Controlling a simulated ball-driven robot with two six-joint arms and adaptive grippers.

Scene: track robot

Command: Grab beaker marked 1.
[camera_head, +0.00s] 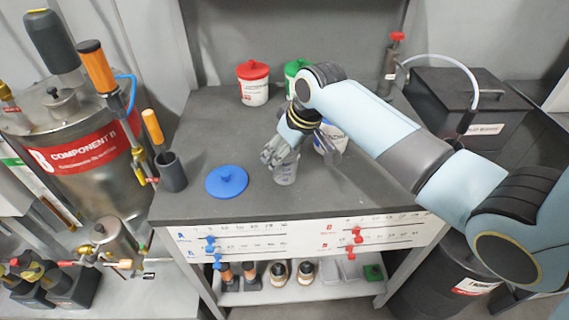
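A small translucent grey beaker (287,174) stands on the dark bench top near its front edge. Any number on it is too small to read. My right arm reaches in from the right, and my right gripper (275,157) points down at the beaker's upper part. The fingers overlap the beaker's rim in the picture. I cannot tell whether they touch it or how far they are apart. My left gripper is not in view.
A blue lid (227,181) lies left of the beaker. A red-lidded white jar (253,84) and a green-lidded jar (292,70) stand behind. A blue-marked white container (327,140) is partly hidden by my arm. A dark cup (171,172) stands at the bench's left edge.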

